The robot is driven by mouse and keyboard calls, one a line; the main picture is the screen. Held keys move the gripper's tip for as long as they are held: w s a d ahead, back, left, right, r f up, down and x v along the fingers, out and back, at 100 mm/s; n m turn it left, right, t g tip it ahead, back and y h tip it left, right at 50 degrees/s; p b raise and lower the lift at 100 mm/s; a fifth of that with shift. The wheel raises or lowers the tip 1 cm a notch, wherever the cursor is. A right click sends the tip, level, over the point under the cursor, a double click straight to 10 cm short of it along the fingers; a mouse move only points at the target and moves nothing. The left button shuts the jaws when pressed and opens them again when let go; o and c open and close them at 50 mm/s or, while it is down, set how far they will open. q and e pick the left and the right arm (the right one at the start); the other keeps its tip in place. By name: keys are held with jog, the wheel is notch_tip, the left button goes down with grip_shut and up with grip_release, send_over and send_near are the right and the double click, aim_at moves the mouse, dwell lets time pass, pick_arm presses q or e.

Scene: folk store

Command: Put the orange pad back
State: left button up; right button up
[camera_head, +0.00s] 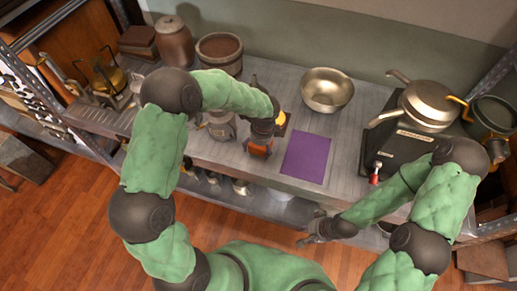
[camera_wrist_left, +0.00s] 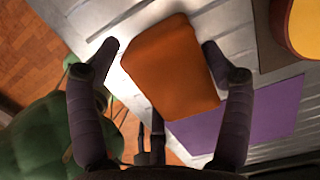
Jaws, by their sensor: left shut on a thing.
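The orange pad (camera_head: 259,150) is in my left gripper (camera_head: 262,140), over the metal counter just left of a purple mat. In the left wrist view the orange pad (camera_wrist_left: 172,68) fills the space between the two fingers of my left gripper (camera_wrist_left: 160,60), which is shut on it. Part of the purple mat (camera_wrist_left: 262,110) shows behind the pad. In the head view the purple mat (camera_head: 306,158) lies flat and bare. My right gripper (camera_head: 314,229) hangs in front of the counter's edge, empty, with its fingers apart.
A yellow-topped item (camera_head: 281,124) stands close behind my left gripper. A metal bowl (camera_head: 326,90) sits at the back. A grey pouch (camera_head: 219,126) is to the left. A black stove with a pan (camera_head: 428,104) stands at the right. Brown pots (camera_head: 219,52) line the back left.

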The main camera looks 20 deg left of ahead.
pick_arm(q)
jog(key=shift+f, duration=0.2)
jog(key=shift+w+f, duration=0.1)
jog(key=shift+f, duration=0.05)
jog(key=o, duration=1)
jog(key=shift+o, duration=0.2)
notch_tip(320, 180, up, 12)
jog(key=d+p, duration=0.1)
jog(key=p, duration=0.4)
jog(key=shift+s+d, duration=0.2)
jog(key=shift+d, duration=0.05)
